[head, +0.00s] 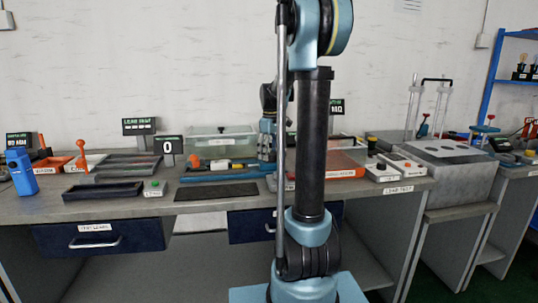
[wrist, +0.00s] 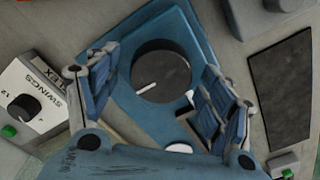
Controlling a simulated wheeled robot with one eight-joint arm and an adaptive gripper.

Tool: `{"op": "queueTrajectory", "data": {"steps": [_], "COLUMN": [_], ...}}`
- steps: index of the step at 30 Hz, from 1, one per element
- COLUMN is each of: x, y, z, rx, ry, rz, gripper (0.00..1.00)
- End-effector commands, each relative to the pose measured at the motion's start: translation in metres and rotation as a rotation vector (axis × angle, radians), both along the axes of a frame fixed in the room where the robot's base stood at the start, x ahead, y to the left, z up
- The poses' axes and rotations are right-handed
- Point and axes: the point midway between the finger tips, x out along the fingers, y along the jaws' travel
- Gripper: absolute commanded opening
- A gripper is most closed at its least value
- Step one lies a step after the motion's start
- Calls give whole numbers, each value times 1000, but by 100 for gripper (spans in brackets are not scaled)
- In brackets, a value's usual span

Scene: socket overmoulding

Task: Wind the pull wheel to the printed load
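The pull wheel (wrist: 161,71) is a dark round knob with a white line mark, set on a blue base (wrist: 150,112). In the wrist view the mark points toward the lower left of the wheel. My gripper (wrist: 158,64) is over the wheel, with one blue finger on each side. The fingers are apart, and gaps show between them and the wheel. In the head view my gripper (head: 267,146) is low over the bench, partly behind my own arm, which hides the wheel. A display (head: 168,146) reads 0.
A box with a small knob (wrist: 22,108) and a green button stands left in the wrist view. A dark mat (head: 217,191) lies at the bench front. A clear bin (head: 222,137) stands behind. A blue device (head: 21,172) and orange lever (head: 82,155) are far left.

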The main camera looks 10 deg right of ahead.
Motion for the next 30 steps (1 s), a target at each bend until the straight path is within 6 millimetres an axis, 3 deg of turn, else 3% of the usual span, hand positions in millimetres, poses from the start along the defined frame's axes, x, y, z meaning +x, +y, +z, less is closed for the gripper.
{"op": "queueTrajectory", "data": {"steps": [1,6,19,30], "x": [0,0,0,0], "y": [0,0,1,1], "z": [0,0,0,0], "rx": [0,0,0,-1], "ry": [0,0,0,-1], "rz": [0,0,-61,-344], "gripper": [63,30,30,30]}}
